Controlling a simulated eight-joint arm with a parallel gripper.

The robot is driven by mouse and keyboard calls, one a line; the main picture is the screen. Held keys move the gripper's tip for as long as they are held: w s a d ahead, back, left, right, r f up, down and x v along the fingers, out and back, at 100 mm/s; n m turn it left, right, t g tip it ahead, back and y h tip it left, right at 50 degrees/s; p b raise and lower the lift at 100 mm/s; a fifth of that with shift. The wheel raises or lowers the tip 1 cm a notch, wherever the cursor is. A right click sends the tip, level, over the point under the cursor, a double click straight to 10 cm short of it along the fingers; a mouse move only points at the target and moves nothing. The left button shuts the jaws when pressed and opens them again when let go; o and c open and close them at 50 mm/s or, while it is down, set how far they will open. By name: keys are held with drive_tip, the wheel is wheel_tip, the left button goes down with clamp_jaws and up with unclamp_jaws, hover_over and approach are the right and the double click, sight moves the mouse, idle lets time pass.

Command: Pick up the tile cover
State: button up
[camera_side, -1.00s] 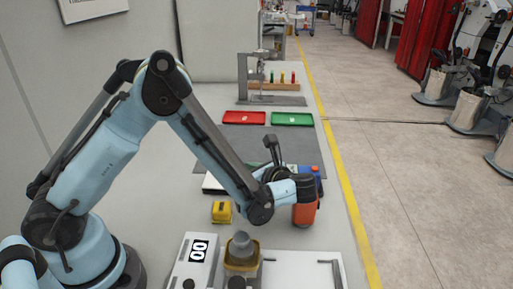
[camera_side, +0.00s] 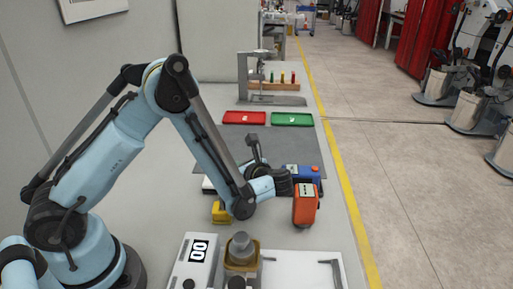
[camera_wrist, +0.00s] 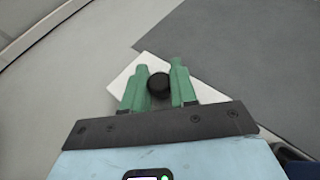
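The tile cover looks like a white square plate (camera_wrist: 122,78) with a round black knob (camera_wrist: 158,86) in the wrist view. It lies partly over the edge of a dark grey mat. My gripper (camera_wrist: 159,74) has two green fingers spread apart, one on each side of the knob. The knob lies between them, and I cannot tell whether they touch it or how high they are above the plate. In the side view, a white edge (camera_side: 207,184) shows left of my forearm, likely the same plate. My fingers are hidden there behind my arm.
An orange device (camera_side: 305,205) and a blue one (camera_side: 296,172) stand right of my wrist. A yellow block (camera_side: 220,213) is below my forearm. Red (camera_side: 244,118) and green (camera_side: 292,119) trays lie behind the grey mat (camera_side: 285,145). A scale (camera_side: 195,262) stands in front.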

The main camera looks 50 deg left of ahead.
clamp_jaws()
